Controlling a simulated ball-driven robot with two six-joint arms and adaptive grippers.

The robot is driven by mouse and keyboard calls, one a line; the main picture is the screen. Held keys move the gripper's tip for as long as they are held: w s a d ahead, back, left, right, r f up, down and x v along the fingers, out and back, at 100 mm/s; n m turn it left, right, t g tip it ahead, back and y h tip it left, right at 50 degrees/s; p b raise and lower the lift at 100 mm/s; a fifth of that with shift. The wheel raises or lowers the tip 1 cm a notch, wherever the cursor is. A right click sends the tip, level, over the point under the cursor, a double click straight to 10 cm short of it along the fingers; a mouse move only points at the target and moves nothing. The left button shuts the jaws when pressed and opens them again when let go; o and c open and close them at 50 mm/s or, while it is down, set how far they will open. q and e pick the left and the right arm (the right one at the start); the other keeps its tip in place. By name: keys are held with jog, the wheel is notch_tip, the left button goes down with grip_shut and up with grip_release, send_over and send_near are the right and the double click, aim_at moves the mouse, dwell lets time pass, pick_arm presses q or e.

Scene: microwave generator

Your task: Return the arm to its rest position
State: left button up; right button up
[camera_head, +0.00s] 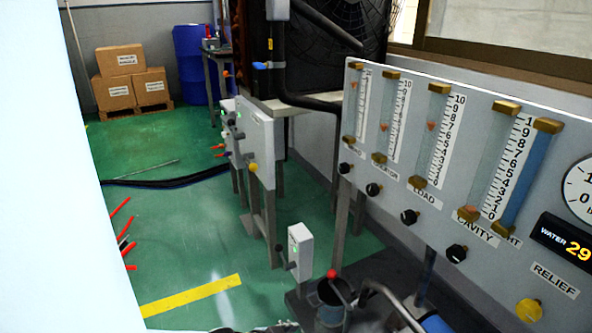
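Neither of my grippers can be made out in the head view, so I cannot see whether they are open or shut. A large, plain white surface fills the left edge, very close to the camera. I cannot tell whether it is part of my arm. It hides whatever lies behind it.
A grey panel (402,210) with flow tubes and knobs stands close on the right. A small white box on a post (300,250) and a red-topped valve (332,276) stand low in front. Boxes (120,62) and a blue barrel (189,50) are far back. Green floor (180,222) is largely open.

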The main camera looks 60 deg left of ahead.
dwell(0.3)
jog(key=s+d+f+g+p, duration=0.1)
jog(key=s+f, duration=0.2)
jog(key=f, duration=0.5)
jog(key=s+d+f+g+p, duration=0.1)
jog(key=s+f, duration=0.3)
jog(key=f, duration=0.3)
pick_arm(q)
jog(key=s+d+f+g, duration=0.1)
jog(key=s+f+g, duration=0.2)
jog(key=s, duration=0.6)
jog(key=s+d+f+g, duration=0.2)
jog(key=s+f+g, duration=0.1)
jog(key=s, duration=0.7)
jog(key=s+d+f+g, duration=0.1)
jog(key=s+f+g, duration=0.2)
jog(key=s, duration=0.7)
jog(key=shift+d+f+m, duration=0.35)
jog(key=shift+f+m, duration=0.05)
jog(key=shift+f, duration=0.3)
pick_arm(e)
jog(key=s+f, duration=0.5)
jog(key=s, duration=0.3)
jog(key=s+f, duration=0.5)
jog(key=s, duration=0.3)
jog(key=shift+s+d, duration=0.25)
jog(key=shift+d, duration=0.1)
